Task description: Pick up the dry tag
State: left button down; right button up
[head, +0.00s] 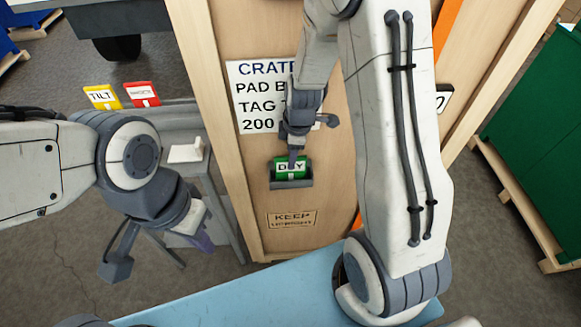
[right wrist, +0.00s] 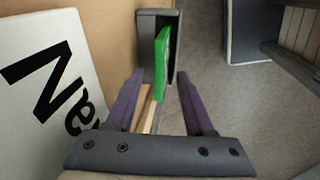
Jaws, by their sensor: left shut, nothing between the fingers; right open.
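The dry tag (head: 292,168) is green with white lettering reading DRY. It stands in a small grey pocket (head: 292,184) on the front of the wooden crate. In the right wrist view the tag (right wrist: 162,62) shows edge-on in the grey pocket (right wrist: 150,20). My right gripper (head: 292,157) is open just above the tag in the head view. In the right wrist view its purple fingers (right wrist: 161,75) lie on either side of the tag's near end, with gaps on both sides. My left gripper (head: 202,240) is shut and empty, left of the crate.
A yellow TILT tag (head: 102,98) and a red tag (head: 142,94) stand at a grey rack at left, with a white object (head: 186,152) nearby. The wooden crate (head: 235,35) carries a printed sign (head: 250,100) and a KEEP UPRIGHT label (head: 291,218). A green container (head: 540,110) stands at right.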

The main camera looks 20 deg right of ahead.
jog(key=shift+w+f, duration=0.1)
jog(key=shift+f, duration=0.45)
jog(key=shift+f+b, duration=0.25)
jog(key=shift+b, duration=0.2)
dwell(0.4)
grip_shut()
jog(key=shift+w+r, duration=0.1)
jog(key=shift+w, duration=0.05)
dwell(1.1)
